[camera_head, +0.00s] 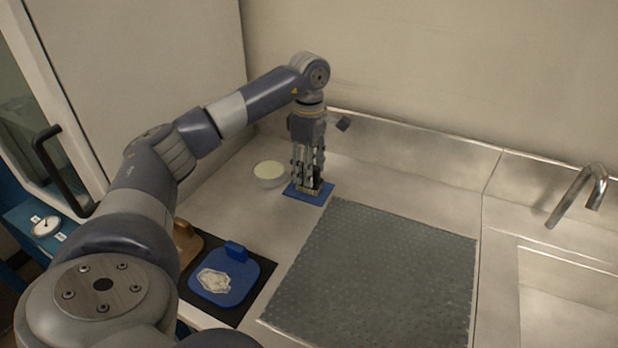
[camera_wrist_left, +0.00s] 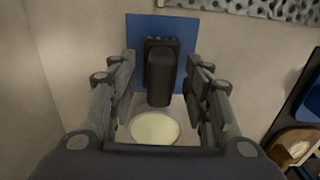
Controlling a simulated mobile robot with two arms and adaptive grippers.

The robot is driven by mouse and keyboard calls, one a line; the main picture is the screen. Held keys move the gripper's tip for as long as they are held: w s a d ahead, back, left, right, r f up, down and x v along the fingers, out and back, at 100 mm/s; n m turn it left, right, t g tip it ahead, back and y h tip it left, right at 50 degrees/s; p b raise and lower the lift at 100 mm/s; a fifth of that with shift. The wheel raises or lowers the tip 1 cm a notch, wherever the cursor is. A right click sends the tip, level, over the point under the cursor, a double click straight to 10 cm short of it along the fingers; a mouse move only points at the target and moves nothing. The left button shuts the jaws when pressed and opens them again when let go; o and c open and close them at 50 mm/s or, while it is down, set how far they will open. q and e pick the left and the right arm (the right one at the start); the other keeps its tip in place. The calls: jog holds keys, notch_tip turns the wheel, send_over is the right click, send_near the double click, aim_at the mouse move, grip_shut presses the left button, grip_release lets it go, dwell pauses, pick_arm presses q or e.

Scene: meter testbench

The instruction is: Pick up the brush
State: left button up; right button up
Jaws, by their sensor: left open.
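The brush (camera_wrist_left: 160,75) shows in the left wrist view as a dark, upright-looking body over a blue mat (camera_wrist_left: 138,42). It lies between the two open fingers of my left gripper (camera_wrist_left: 160,95), with a gap on each side. In the head view my left gripper (camera_head: 308,180) points straight down over the blue mat (camera_head: 318,198). The lower end of the brush (camera_head: 310,189) shows there between and below the fingers; the rest is hidden by them. My right gripper is in neither view.
A round dish with pale yellow content (camera_head: 269,172) stands close left of the gripper. A grey textured mat (camera_head: 375,275) lies to the front right. A blue tray (camera_head: 243,272) holds a whitish lump. A sink and faucet (camera_head: 580,190) are at right. The back wall is near.

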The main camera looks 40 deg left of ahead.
pick_arm(q)
grip_shut()
jog(key=shift+r, duration=0.15)
jog(key=shift+r+p, duration=0.55)
jog(key=shift+p, duration=0.15)
notch_tip(320, 180, up, 2)
jog(key=shift+r+p, duration=0.1)
jog(key=shift+p, duration=0.9)
jog(key=shift+s+r, duration=0.15)
jog(key=shift+s, duration=0.1)
jog(key=s+d+r+b, duration=0.1)
jog(key=s+d, duration=0.5)
jog(key=s, duration=0.8)
jog(key=shift+s+d+b, duration=0.15)
jog(key=shift+d+b, duration=0.05)
jog(key=shift+b, duration=0.6)
jog(key=c, duration=1)
grip_release()
jog(key=shift+c, duration=0.2)
